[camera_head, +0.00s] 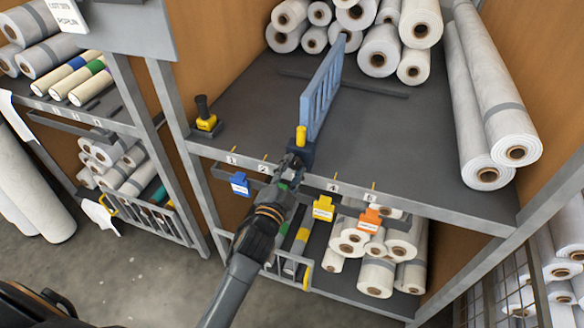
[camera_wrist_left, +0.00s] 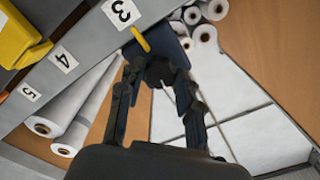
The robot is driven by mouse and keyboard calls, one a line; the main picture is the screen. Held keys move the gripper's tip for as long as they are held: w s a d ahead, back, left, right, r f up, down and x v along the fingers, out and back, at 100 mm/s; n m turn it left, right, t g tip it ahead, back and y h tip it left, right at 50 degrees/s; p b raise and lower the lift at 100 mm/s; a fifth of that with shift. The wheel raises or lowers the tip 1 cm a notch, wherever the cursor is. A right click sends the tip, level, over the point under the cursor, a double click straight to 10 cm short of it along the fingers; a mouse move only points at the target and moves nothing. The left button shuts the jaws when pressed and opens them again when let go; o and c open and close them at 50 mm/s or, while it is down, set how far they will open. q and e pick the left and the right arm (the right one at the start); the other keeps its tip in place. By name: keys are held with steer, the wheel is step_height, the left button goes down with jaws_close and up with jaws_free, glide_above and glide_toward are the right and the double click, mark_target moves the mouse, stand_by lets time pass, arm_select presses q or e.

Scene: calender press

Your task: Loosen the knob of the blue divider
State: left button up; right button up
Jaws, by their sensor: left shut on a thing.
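The blue divider (camera_head: 322,88) stands upright on the dark shelf, its slotted panel running back from the front edge. Its dark blue foot (camera_head: 300,154) sits at the edge with a yellow post on top, and also shows in the left wrist view (camera_wrist_left: 168,38). My left gripper (camera_head: 291,168) reaches up to this foot from the front and below. In the left wrist view, its two fingers (camera_wrist_left: 158,76) close around a dark knob (camera_wrist_left: 159,70) under the blue foot. The gripper hides part of the knob. My right gripper is not in view.
Colored tags, blue (camera_head: 239,184), yellow (camera_head: 323,208) and orange (camera_head: 370,217), hang along the numbered front rail. A yellow-based clamp (camera_head: 206,123) stands at the shelf's left corner. White rolls (camera_head: 380,48) lie at the back, and tall rolls (camera_head: 492,100) lean at the right.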

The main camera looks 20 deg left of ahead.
arm_select(q)
steer(key=shift+n, duration=1.2)
steer(key=o, duration=1.2)
steer(key=shift+c, duration=0.2)
steer(key=shift+s, duration=0.15)
steer(key=s, duration=1.1)
steer(key=shift+s+a, duration=0.2)
steer(key=shift+s, duration=0.2)
